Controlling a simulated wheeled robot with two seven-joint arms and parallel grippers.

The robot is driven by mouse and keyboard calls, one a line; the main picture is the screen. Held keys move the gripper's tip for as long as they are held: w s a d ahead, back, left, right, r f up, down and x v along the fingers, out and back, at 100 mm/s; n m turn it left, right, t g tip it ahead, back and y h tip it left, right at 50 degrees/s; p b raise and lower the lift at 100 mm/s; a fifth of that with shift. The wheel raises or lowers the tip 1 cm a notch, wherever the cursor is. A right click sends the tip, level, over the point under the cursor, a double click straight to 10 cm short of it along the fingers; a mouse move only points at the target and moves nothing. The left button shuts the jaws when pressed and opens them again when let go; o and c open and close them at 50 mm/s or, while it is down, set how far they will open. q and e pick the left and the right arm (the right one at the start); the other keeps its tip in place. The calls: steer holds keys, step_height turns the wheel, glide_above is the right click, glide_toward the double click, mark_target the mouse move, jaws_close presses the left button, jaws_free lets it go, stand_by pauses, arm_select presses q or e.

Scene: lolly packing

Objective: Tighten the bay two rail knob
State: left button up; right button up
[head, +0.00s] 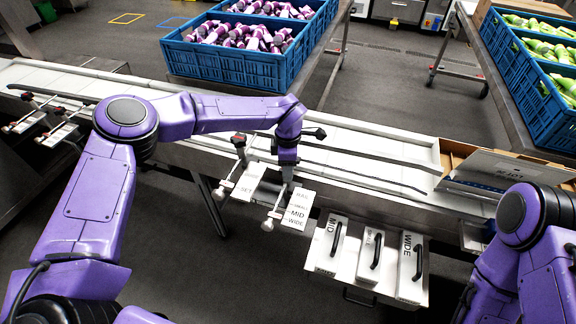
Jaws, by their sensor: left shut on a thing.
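My left gripper (287,178) points down at the near edge of the white conveyor (395,165). It is shut at the upper end of a rail rod with a pale ball end (268,225), where it covers the bay two rail knob. The rod lies beside a white card (298,208) reading RAIL, SMALL, MID, WIDE. To its left, a similar rod carries a black and red knob (238,141), next to a card marked SET (247,184). My right arm shows at the lower right, but its gripper is out of view.
Handled blocks marked MID (330,243) and WIDE (412,267) flank another block on a shelf below the conveyor. An open cardboard box (515,171) stands at the right. Blue crates (225,68) of purple-wrapped lollies stand behind. More rail knobs (57,110) are at the left.

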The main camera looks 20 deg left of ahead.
arm_select(q)
steer(key=shift+w+r, duration=0.1)
steer(key=shift+r, duration=0.05)
steer(key=o, duration=1.1)
steer(key=shift+c, duration=0.2)
step_height(320, 180, up, 10)
steer(key=b, duration=0.2)
steer(key=shift+r+b, duration=0.25)
steer(key=shift+b, duration=0.15)
